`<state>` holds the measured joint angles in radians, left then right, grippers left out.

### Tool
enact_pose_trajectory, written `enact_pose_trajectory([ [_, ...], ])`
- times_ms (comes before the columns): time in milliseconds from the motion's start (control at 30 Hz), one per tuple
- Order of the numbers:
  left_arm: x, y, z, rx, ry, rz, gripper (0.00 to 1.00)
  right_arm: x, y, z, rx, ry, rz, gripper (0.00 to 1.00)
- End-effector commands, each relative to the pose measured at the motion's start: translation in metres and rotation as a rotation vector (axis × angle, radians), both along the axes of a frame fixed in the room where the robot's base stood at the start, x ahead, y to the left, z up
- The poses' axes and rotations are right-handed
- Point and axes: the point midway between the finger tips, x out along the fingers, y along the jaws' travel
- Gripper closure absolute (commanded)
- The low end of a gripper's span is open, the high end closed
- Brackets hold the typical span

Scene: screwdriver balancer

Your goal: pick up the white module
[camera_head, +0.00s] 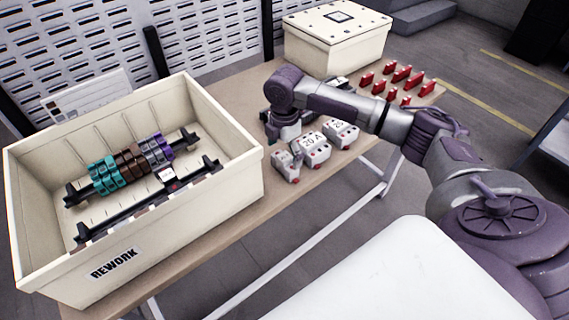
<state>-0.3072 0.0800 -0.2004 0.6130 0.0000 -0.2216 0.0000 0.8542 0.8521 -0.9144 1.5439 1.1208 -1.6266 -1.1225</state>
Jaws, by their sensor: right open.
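White modules with dark markings and small red parts stand in a row on the table: a near one (287,166), a middle one (315,151) and a far one (342,134). My right gripper (284,134) points down at the back of this row, behind the near and middle modules. It is open. Its fingertips are small and partly hidden, and I cannot tell whether they touch a module. My left gripper is out of view.
An open cream bin (215,192) marked REWORK stands at left, holding rails with teal, brown and purple modules (130,168). A closed cream box (335,45) stands at the back. Several red pieces (392,78) lie on the table (232,80) at right.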

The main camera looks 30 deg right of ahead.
Motion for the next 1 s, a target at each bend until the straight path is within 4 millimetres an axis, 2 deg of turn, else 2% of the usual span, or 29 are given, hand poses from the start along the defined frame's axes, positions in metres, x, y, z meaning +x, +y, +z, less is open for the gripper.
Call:
enact_pose_trajectory([
  [33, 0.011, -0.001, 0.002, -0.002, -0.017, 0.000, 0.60, -0.001, 0.000, -0.005, 0.000, 0.003, 0.000, 0.00],
  [167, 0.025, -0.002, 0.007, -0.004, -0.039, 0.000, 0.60, -0.001, -0.001, -0.024, -0.001, 0.006, 0.000, 0.00],
  [367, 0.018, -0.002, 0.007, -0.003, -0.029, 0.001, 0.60, -0.001, -0.001, -0.048, 0.000, 0.003, 0.001, 0.00],
  [633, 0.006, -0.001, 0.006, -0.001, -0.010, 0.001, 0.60, 0.000, -0.001, -0.051, -0.001, 0.001, 0.001, 0.02],
  [933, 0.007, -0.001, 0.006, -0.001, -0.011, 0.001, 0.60, 0.000, -0.001, -0.051, -0.001, 0.001, 0.001, 0.52],
  [1000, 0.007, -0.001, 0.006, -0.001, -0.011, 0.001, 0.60, 0.000, -0.001, -0.050, -0.001, 0.000, 0.001, 0.53],
])
